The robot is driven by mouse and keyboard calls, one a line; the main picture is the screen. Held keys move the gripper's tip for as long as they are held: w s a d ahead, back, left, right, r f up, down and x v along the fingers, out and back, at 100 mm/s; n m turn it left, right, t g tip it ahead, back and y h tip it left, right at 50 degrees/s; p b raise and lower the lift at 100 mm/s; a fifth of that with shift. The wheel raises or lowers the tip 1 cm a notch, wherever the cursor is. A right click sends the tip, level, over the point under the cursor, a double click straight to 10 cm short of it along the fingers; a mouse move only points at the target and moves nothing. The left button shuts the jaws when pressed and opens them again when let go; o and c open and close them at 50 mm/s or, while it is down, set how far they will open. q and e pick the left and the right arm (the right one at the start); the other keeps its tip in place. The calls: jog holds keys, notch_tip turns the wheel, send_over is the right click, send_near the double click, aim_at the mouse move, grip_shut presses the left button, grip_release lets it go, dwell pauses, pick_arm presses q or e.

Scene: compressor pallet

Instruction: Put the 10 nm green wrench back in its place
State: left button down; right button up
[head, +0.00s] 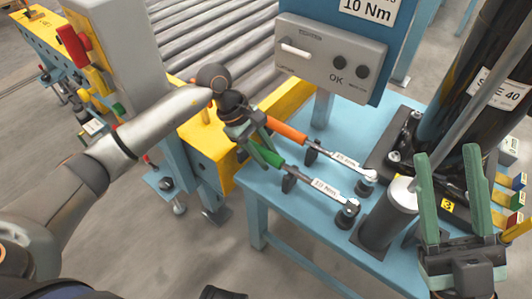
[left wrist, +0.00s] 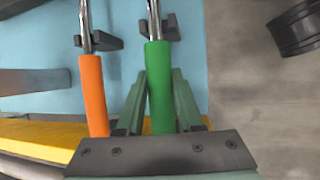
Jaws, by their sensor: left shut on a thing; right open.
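The green-handled wrench (head: 315,186), labelled 10 Nm, lies across black holders on the blue table, its head towards the lower right. My left gripper (head: 259,143) is shut on its green handle; the left wrist view shows the green handle (left wrist: 159,85) between the two fingers (left wrist: 158,105). In that view its metal shaft passes over a black holder (left wrist: 168,28). An orange-handled wrench (head: 318,148) lies beside it on similar holders and also shows in the left wrist view (left wrist: 93,95). My right gripper (head: 452,170) is open and empty at the lower right.
The blue table (head: 305,222) bears both wrenches. A grey control box (head: 328,55) with an OK button stands behind them. A grey cylinder (head: 388,212) and a large black cylinder (head: 468,95) stand to the right. A yellow conveyor frame (head: 212,150) is at left.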

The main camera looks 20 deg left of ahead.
pick_arm(q)
jog(key=shift+f+b, duration=0.35)
jog(key=shift+f, duration=0.05)
jog(key=c, duration=0.7)
grip_release()
jog(key=shift+r, duration=0.1)
jog(key=shift+c, duration=0.2)
jog(key=shift+o, duration=1.4)
notch_tip(320, 180, up, 3)
jog(key=shift+f+p, duration=0.1)
jog(key=shift+p, duration=0.9)
jog(key=s+d+r+p, duration=0.2)
jog(key=s+r, duration=0.3)
jog(key=s, duration=0.1)
jog(key=s+d+r+p, duration=0.2)
jog(key=s+r, duration=0.3)
jog(key=s, duration=0.2)
jog(key=shift+s+p, duration=0.25)
jog(key=shift+p, duration=0.05)
